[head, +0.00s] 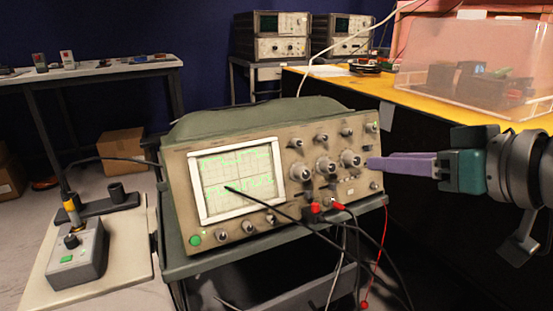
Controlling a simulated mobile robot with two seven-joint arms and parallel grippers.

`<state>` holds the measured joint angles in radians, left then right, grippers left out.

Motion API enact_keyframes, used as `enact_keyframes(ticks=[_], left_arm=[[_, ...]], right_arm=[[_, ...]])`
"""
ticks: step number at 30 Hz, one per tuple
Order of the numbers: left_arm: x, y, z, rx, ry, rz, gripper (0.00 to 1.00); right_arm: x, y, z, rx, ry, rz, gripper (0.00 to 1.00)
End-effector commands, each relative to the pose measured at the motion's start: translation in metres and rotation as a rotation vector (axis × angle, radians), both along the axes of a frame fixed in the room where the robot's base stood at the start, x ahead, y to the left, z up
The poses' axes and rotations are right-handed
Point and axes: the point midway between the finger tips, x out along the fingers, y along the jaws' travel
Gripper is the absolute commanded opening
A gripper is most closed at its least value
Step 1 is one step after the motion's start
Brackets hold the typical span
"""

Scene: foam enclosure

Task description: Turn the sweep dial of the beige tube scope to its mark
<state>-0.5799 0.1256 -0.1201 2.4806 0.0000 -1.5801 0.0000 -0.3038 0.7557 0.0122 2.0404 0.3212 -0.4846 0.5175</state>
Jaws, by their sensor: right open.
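The beige tube scope (232,233) stands on a dark cart, its lit screen (235,182) showing green traces. Several dials fill the right half of its front panel; a large one (350,158) sits at the right of the middle row. I cannot tell which dial is the sweep dial, and its mark is too small to make out. My right gripper (371,163), with purple fingers, comes in from the right and points left. Its fingertips are at the panel's right edge, just right of that large dial. It is open and holds nothing; contact cannot be told. My left gripper is out of view.
Black and red leads (377,255) hang from the scope's lower front. The cart (182,268) carries the scope. A soldering station (78,257) stands on a pale board at left. A yellow-topped bench (410,94) with a clear pink box (480,55) stands behind my right arm.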

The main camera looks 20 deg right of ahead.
Motion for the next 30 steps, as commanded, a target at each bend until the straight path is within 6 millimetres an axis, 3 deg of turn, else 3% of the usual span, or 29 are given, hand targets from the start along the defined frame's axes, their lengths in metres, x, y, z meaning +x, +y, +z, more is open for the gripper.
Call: enact_keyframes(ticks=[6,12,24,30], left_arm=[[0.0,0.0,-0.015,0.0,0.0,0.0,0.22],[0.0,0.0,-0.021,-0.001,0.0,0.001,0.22],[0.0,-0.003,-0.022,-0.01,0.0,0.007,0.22],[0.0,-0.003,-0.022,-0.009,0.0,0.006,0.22]], right_arm=[[0.033,0.004,-0.015,0.0,-0.002,-0.001,0.4],[0.052,0.006,-0.023,0.001,0.0,0.0,0.4],[0.059,0.007,-0.025,-0.001,0.002,0.001,0.4],[0.059,0.007,-0.025,-0.001,0.002,0.001,0.2]])
